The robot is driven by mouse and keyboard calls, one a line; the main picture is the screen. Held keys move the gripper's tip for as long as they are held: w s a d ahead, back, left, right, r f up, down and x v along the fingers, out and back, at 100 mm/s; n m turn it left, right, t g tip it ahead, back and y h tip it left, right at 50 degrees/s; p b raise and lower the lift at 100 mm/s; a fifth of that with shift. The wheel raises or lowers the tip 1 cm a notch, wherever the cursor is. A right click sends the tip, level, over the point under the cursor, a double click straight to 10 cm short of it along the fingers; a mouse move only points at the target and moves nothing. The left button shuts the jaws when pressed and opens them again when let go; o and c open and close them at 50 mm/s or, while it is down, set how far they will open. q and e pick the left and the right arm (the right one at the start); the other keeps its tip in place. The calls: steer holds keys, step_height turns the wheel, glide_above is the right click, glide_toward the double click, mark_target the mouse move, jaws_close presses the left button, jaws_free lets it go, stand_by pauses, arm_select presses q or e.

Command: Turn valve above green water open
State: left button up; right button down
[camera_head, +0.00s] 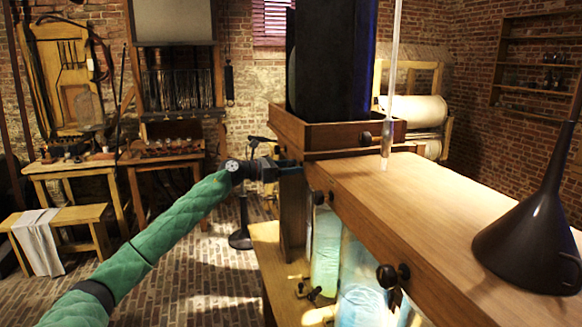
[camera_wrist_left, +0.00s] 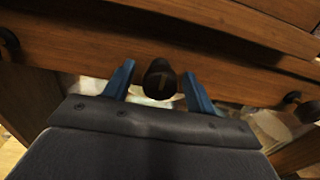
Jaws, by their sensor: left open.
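A jar of pale green water (camera_head: 325,250) stands under the wooden beam (camera_head: 420,245), with a dark valve knob (camera_head: 318,197) on the beam above it. My left gripper (camera_head: 293,168) is at the far end of the beam's left side, its fingers pointing at the wood. In the left wrist view its two blue fingers (camera_wrist_left: 158,84) are open, and a dark round knob (camera_wrist_left: 158,78) sits between them with a gap on each side. I cannot tell which knob of the head view this is. My right gripper is not in view.
A blue-lit jar (camera_head: 362,298) stands nearer under the beam, below another knob (camera_head: 388,274). In the wrist view, more knobs show at left (camera_wrist_left: 8,42) and right (camera_wrist_left: 292,98).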

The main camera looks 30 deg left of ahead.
arm_select(q)
steer(key=shift+c, duration=0.5)
steer(key=c, duration=0.9)
